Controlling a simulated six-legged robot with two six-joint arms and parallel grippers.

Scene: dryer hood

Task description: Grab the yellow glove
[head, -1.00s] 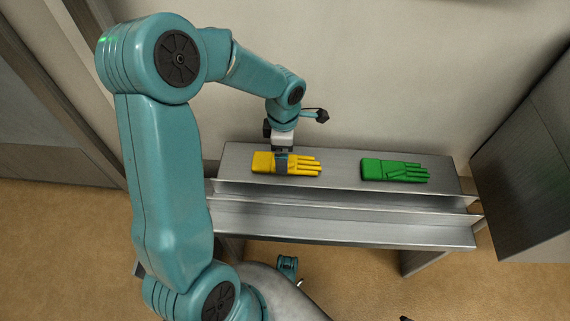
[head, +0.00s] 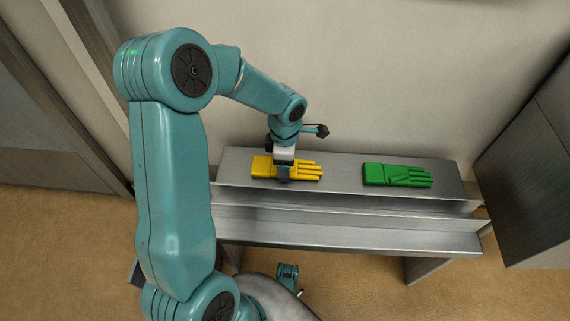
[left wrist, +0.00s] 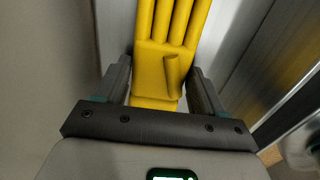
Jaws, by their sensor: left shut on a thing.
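The yellow glove (head: 305,170) lies on the upper metal shelf, its fingers pointing right in the head view. My left gripper (head: 283,176) is over the middle of the glove from above and is shut on it. In the left wrist view, the yellow glove (left wrist: 166,62) runs between the two fingers of my left gripper (left wrist: 158,92), its fingers pointing away. The gripper and wrist hide part of the glove's palm in the head view.
A green glove (head: 398,175) lies to the right on the same metal shelf (head: 340,186). A lower ledge (head: 350,232) runs along the front. The wall stands close behind. A dark cabinet (head: 528,190) is at the right.

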